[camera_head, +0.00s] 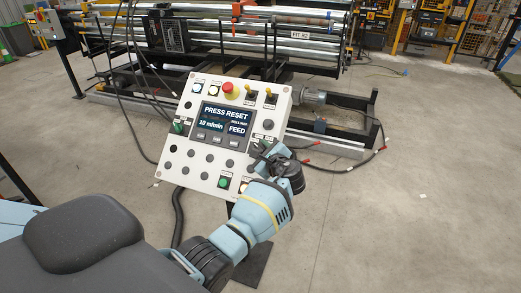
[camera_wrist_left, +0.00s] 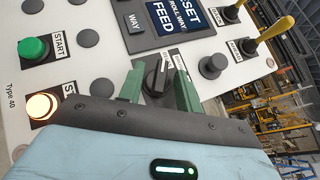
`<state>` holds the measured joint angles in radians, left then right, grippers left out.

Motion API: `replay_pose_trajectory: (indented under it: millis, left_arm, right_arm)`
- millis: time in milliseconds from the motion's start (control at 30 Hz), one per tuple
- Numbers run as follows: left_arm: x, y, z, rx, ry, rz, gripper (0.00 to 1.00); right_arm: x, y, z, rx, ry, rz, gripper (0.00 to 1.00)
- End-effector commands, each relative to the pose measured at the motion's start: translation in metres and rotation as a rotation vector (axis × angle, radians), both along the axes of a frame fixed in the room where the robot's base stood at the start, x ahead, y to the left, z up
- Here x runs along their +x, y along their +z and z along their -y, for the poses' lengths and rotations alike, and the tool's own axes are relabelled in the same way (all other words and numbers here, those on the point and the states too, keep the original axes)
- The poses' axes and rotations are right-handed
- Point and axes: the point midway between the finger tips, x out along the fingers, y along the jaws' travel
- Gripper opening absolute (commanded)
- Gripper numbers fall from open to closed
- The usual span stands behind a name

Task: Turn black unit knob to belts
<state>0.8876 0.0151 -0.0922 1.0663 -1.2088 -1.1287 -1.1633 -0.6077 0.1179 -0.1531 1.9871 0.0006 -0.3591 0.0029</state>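The white control panel (camera_head: 218,175) stands tilted in the head view, with a lit screen (camera_head: 226,120) reading "PRESS RESET", "10 m/min" and "FEED". A black rotary knob (camera_wrist_left: 154,77) shows in the left wrist view, below the screen, with small labels beside it that are partly hidden. My left gripper (camera_head: 264,150) is at the panel's right edge. In the left wrist view its two green fingers (camera_wrist_left: 158,88) are apart, one on each side of the knob. I cannot tell whether they touch it. In the head view the gripper hides this knob. My right gripper is not in view.
A green START button (camera_wrist_left: 34,49) and a lit button (camera_wrist_left: 41,106) are left of the fingers in the left wrist view. A black push button (camera_wrist_left: 212,66) and yellow-tipped toggles (camera_wrist_left: 275,28) are to the right. A roller machine (camera_head: 200,40) stands behind.

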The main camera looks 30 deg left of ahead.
Motion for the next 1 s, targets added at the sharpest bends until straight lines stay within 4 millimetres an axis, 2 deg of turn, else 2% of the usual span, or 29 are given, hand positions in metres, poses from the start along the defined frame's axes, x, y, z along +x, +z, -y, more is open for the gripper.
replay_pose_trajectory:
  millis: [500,1000]
  left_arm:
    - [-0.035,0.016,0.058,-0.002,-0.002,0.001,0.35]
    - [-0.039,0.017,0.063,-0.002,-0.001,-0.001,0.35]
  right_arm:
    - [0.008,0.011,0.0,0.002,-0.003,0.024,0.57]
    - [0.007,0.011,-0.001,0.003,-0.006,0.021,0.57]
